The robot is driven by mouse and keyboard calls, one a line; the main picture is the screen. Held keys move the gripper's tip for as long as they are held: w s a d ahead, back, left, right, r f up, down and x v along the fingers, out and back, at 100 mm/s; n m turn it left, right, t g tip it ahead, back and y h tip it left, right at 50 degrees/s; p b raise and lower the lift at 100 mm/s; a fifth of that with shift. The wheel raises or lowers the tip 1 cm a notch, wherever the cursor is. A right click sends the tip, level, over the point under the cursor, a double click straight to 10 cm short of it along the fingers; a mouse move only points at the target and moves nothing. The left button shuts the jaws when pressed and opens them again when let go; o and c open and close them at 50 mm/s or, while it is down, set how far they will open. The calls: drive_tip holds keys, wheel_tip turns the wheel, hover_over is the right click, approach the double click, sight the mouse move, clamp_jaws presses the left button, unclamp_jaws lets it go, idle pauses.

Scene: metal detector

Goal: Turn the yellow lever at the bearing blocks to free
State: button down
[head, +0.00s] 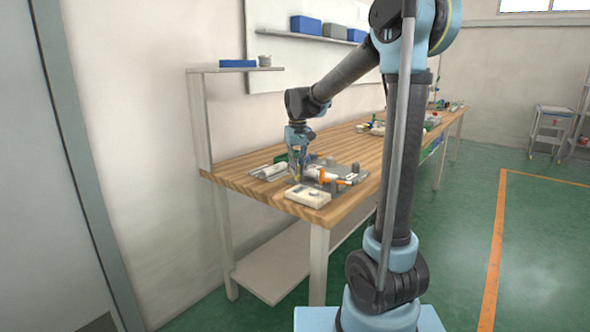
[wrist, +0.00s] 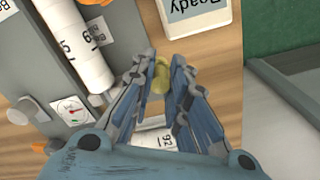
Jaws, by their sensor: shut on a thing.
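The yellow lever (wrist: 161,74) shows in the wrist view between the fingertips of my gripper (wrist: 160,80), which is shut on it. Its lower end and mounting are hidden by the fingers. In the head view my gripper (head: 300,165) is low over the near end of the wooden bench, and the lever is too small to make out there. A white roller (wrist: 75,45) with printed numbers lies along a grey block (wrist: 40,65) at the left of the wrist view. I cannot tell which parts are the bearing blocks.
A white box marked "Ready" (wrist: 197,14) stands close beyond the fingertips. A small dial (wrist: 72,110) sits left of my gripper. In the head view, a white device (head: 308,195) lies at the wooden bench's (head: 240,178) front corner, near an orange part (head: 349,181). A shelf (head: 235,69) stands behind.

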drive_tip(key=d+n, duration=0.1)
drive_tip(key=n, duration=0.1)
drive_tip(key=d+n, duration=0.1)
drive_tip(key=n, duration=0.1)
drive_tip(key=shift+w+n, duration=0.1)
drive_tip(key=shift+n, duration=0.2)
drive_tip(key=shift+w+d+n, duration=0.2)
drive_tip(key=shift+d+n, duration=0.15)
drive_tip(key=shift+n, duration=0.65)
drive_tip(key=shift+w+d+n, duration=0.15)
drive_tip(key=shift+d+n, duration=0.15)
drive_tip(key=shift+n, duration=0.7)
drive_tip(key=c, duration=1.5)
unclamp_jaws()
drive_tip(key=shift+r, duration=0.1)
wheel_tip(320, 180, up, 12)
drive_tip(key=shift+w+f, duration=0.1)
drive_tip(key=shift+f, duration=0.05)
